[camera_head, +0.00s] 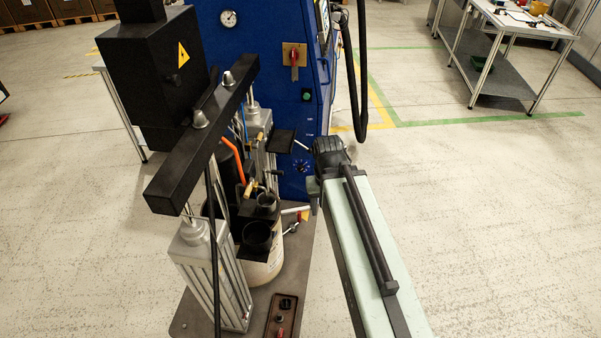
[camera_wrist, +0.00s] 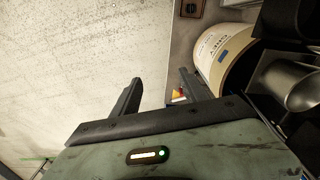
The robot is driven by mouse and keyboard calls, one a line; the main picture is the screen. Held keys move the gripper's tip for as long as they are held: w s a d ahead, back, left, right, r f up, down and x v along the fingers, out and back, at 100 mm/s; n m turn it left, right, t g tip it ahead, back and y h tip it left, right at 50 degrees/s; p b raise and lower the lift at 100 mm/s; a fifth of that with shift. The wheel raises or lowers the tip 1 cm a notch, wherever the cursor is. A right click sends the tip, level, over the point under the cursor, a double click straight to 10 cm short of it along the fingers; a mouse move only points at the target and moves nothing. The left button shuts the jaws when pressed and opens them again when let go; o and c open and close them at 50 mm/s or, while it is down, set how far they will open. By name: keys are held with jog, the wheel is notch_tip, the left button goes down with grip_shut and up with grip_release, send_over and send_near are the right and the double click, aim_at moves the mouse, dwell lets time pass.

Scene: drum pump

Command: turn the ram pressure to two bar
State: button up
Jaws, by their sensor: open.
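The blue cabinet (camera_head: 212,45) stands behind the drum press, with a round white pressure gauge (camera_head: 228,18) near its top. Its needle is too small to read. A small dark knob with pale marks around it (camera_head: 302,167) is low on the cabinet front. I cannot tell whether it sets the ram pressure. My gripper (camera_wrist: 160,78) is open, with nothing seen between its two dark fingers in the wrist view. The drum (camera_wrist: 222,55) is right of the fingers there. In the head view my arm reaches beside the press, right of the drum, and its fingers are not clear.
A red switch on a yellow plate (camera_head: 294,58) and a green button (camera_head: 306,96) are on the cabinet. The press crossbar (camera_head: 205,130) spans over the drum (camera_head: 262,272). A black hose (camera_head: 360,90) hangs right of the cabinet.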

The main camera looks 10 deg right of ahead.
aim_at(301, 170)
jog(key=w+d+f+m+t+h+b, duration=0.1)
jog(key=w+d+f+t+h+b, duration=0.3)
jog(key=w+f+b, duration=0.75)
jog(key=w+d+f+m+t+h+b, duration=0.1)
jog(key=w+d+f+t+h+b, duration=0.25)
jog(key=w+f+b, duration=0.8)
jog(key=w+a+f+n+t+y+b, duration=0.1)
jog(key=w+a+n+t+y+b, duration=0.35)
jog(key=w+a+t+b, duration=1.25)
jog(key=d+g+b, duration=0.3)
jog(key=d, duration=0.1)
jog(key=d+g+b, duration=0.3)
jog(key=d+g, duration=0.1)
jog(key=shift+d+n+h, duration=0.15)
jog(key=shift+n+h, duration=0.1)
jog(key=shift+h, duration=0.05)
jog(key=shift+c, duration=0.3)
grip_shut()
